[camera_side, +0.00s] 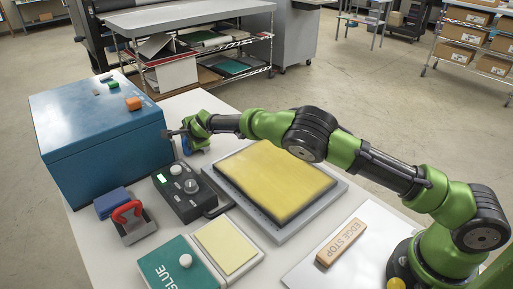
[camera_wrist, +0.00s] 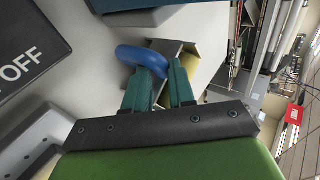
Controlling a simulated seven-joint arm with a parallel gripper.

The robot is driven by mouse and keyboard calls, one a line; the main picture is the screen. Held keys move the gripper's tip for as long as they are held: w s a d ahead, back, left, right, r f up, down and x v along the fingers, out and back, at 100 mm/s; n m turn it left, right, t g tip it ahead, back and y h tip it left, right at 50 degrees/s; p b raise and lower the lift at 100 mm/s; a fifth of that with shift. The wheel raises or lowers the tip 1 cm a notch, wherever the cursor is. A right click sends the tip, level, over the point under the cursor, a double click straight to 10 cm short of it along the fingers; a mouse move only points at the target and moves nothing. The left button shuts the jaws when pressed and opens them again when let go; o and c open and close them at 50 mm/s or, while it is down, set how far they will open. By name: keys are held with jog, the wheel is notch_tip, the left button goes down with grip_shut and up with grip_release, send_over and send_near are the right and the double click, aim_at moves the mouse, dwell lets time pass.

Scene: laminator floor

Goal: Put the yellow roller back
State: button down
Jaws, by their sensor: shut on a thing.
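My gripper (camera_wrist: 166,72) has its green fingers closed around a curved blue handle (camera_wrist: 138,54) in the wrist view. A grey bracket (camera_wrist: 172,47) is just beyond the fingertips, with a yellow part (camera_wrist: 192,62) showing at its right, partly behind the right finger. This yellow part may be the yellow roller; I cannot tell whether the bracket is its frame or a separate holder. In the side view my gripper (camera_side: 187,132) is beside the large blue box, above the table's far left part, with the blue handle (camera_side: 186,147) just below it.
The blue box (camera_side: 105,150) stands close on the left. A black control unit (camera_side: 187,192), a red-handled tool (camera_side: 128,212), a green GLUE case (camera_side: 180,263) and a wide yellow pad (camera_side: 275,178) crowd the table. An EDGE STOP block (camera_side: 341,243) lies nearer my base.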

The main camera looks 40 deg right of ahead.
jog(key=shift+r, duration=0.1)
notch_tip(320, 180, up, 8)
jog(key=shift+m+g+y, duration=0.5)
jog(key=shift+m+y, duration=0.1)
jog(key=shift+m, duration=0.3)
jog(key=d, duration=0.3)
jog(key=w+d+r, duration=0.1)
jog(key=d, duration=0.1)
jog(key=shift+d, duration=0.2)
jog(key=d+f+m+y, duration=0.2)
jog(key=d+f+m, duration=0.35)
jog(key=d, duration=0.35)
jog(key=w+d+r+m+t+y, duration=0.25)
jog(key=w+r+m, duration=0.2)
jog(key=m, duration=0.45)
jog(key=shift+t+y, duration=0.35)
jog(key=shift+y, duration=0.2)
jog(key=f, duration=0.9)
jog(key=shift+s+a, duration=0.2)
jog(key=shift+s, duration=0.15)
jog(key=shift+f, duration=0.2)
